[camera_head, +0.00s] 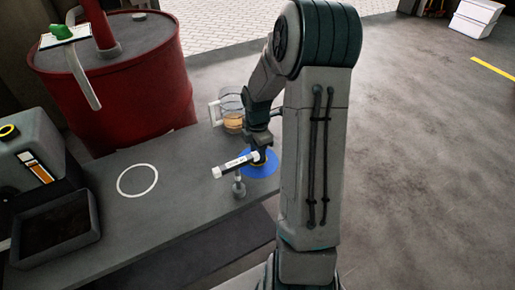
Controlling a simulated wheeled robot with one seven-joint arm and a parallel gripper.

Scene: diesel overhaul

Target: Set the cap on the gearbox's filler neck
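A grey box-shaped housing, apparently the gearbox (28,152), stands at the left end of the grey bench. A yellow ring around a dark centre, apparently its filler neck (8,131), is on its top at the picture's left edge. My gripper (259,157) points down over a blue disc (262,171) near the bench's right end, far from the housing. A small dark shape shows under the gripper, but I cannot tell whether it is the cap or part of the gripper. The fingers are too small and partly hidden to read.
A jug with amber liquid (232,122) stands just behind my gripper. A white labelled bar on a grey post (239,186) stands close in front. A black tray (94,215) sits before the housing. A red drum (120,95) is behind. The bench around the white circle (120,184) is clear.

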